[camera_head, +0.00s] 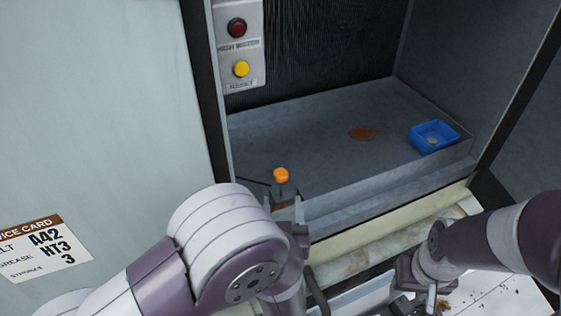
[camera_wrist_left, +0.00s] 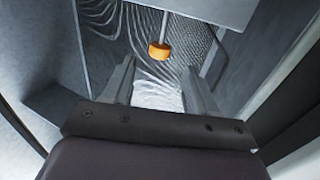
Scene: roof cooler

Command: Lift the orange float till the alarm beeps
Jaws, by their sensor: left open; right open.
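The orange float (camera_head: 281,175) is a small orange knob on a thin rod, near the front left corner of the grey basin (camera_head: 330,130). In the left wrist view the float (camera_wrist_left: 159,50) hangs on its grey rod, ahead of and between the open fingers, touching neither. My left gripper (camera_head: 286,203) is open and just in front of the float; my forearm hides part of it. It also shows in the left wrist view (camera_wrist_left: 160,75). My right gripper (camera_head: 424,303) is open, low at the front right, away from the float. A panel (camera_head: 256,45) carries a red lamp (camera_head: 237,27) and a yellow lamp (camera_head: 241,68).
A pale ledge (camera_head: 395,222) runs along the basin's front. A service card (camera_head: 45,243) is on the left panel. The basin's middle is clear.

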